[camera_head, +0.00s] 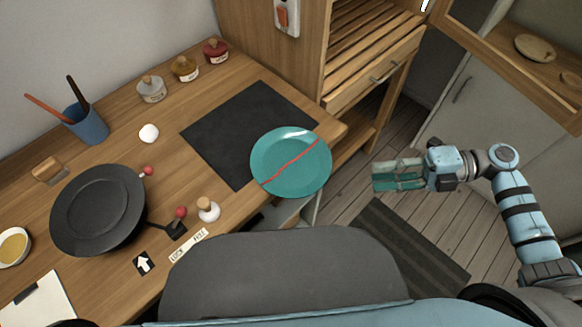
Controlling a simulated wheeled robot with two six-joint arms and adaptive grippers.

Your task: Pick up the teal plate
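The teal plate (275,170) is round, with a red line running diagonally across it. It lies at the right front edge of the wooden table, partly over a dark mat (225,140), and its near right side extends past the table edge. My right gripper (376,177) is to the right of the plate, apart from it, over the floor. Its fingers point left towards the plate and look spread, with nothing between them. My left gripper is not in view.
A black pan-like dish (98,208), a white egg-like object (149,133), a small white bottle (208,210) with a red ball beside it, a blue cup (87,124) and several jars (185,68) stand on the table. A wooden shelf unit (375,75) stands behind the plate.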

